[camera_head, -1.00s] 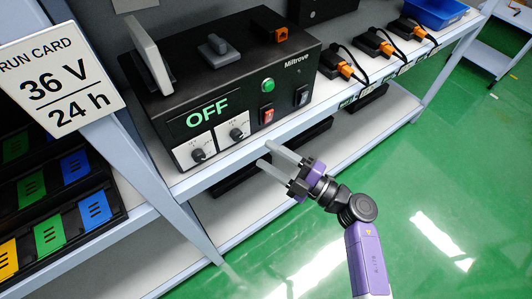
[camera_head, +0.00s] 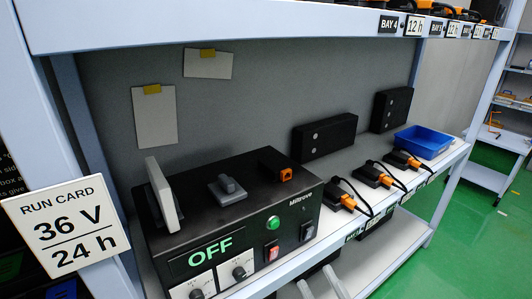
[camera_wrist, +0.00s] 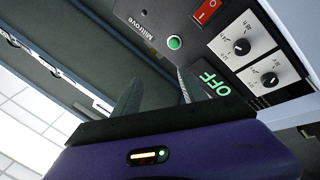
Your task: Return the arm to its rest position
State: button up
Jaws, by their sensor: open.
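My gripper (camera_head: 320,288) shows only by its two pale fingertips at the bottom edge of the head view, in front of the shelf and below the black Miltrove box (camera_head: 225,215). In the wrist view my gripper (camera_wrist: 155,92) has its two fingers apart with nothing between them. The rest of my arm is out of the head view. The box's display reads OFF, and its green button and red switch face me. The box and its dials also show in the wrist view (camera_wrist: 200,45), beyond the fingers.
The shelf front edge (camera_head: 395,243) runs close by my gripper. Several black units with orange plugs (camera_head: 375,174) and a blue bin (camera_head: 424,142) stand to the right. A run card (camera_head: 66,226) reads 36 V, 24 h. Green floor (camera_head: 480,240) is clear at right.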

jog(key=s+d+f+m+g+h, duration=0.1)
jog(key=s+m, duration=0.4)
jog(key=s, duration=0.6)
jog(key=s+d+f+m+g+h+b, duration=0.1)
jog(key=s+d+m+h, duration=0.4)
jog(key=s, duration=0.6)
jog(key=s+d+f+m+g+h, duration=0.2)
jog(key=s+d+m+g+h, duration=0.1)
jog(key=s, duration=0.8)
jog(key=shift+s+m+g+h, duration=0.35)
jog(key=shift+m+h, duration=0.35)
jog(key=shift+m, duration=0.5)
jog(key=shift+d, duration=0.1)
